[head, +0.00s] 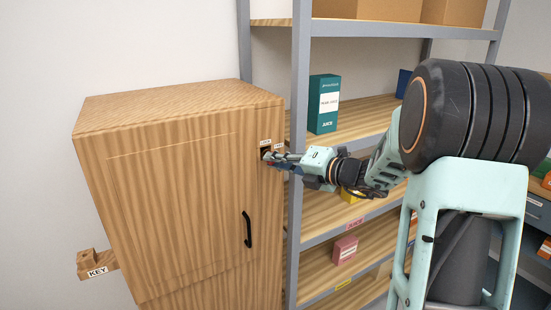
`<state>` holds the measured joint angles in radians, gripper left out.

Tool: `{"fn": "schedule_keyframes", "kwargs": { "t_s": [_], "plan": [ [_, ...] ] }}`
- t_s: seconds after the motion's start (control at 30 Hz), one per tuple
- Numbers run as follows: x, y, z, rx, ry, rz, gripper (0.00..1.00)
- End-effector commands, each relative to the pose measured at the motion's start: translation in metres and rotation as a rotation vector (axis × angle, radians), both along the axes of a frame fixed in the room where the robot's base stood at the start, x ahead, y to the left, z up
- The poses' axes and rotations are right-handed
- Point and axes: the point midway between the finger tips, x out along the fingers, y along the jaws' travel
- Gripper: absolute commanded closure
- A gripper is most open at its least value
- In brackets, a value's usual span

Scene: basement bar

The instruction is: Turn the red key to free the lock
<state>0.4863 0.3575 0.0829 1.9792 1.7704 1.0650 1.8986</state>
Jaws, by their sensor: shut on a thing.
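A wooden cabinet (175,200) stands with its door shut and a black handle (247,229) on the door. The lock (265,151), dark with small white labels above it, sits near the top right of the front. My gripper (270,157) is at the lock, its fingers shut on the red key (270,163). Only a small bit of red shows at the fingertips; the fingers hide the rest. I cannot tell how far the key is in or how it is turned.
A wooden holder labelled KEY (97,268) sticks out left of the cabinet. A metal shelf rack (299,100) stands close on the right, with a teal juice box (323,104) and a pink box (344,250). My arm reaches across in front of the shelves.

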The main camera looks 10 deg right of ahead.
Motion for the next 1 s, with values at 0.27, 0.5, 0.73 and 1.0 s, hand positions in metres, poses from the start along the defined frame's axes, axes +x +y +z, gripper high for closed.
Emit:
{"fn": "schedule_keyframes", "kwargs": {
  "t_s": [0.27,0.5,0.73,1.0],
  "plan": [
    [0.0,-0.0001,0.0017,0.124,0.042,0.0,1.0],
    [-0.0001,-0.0004,-0.0013,0.317,0.103,0.0,1.0],
    [-0.0001,0.0004,0.0003,0.34,0.11,0.001,0.69],
    [-0.0004,-0.0002,0.0,0.338,0.111,0.0,0.69]
  ]
}}
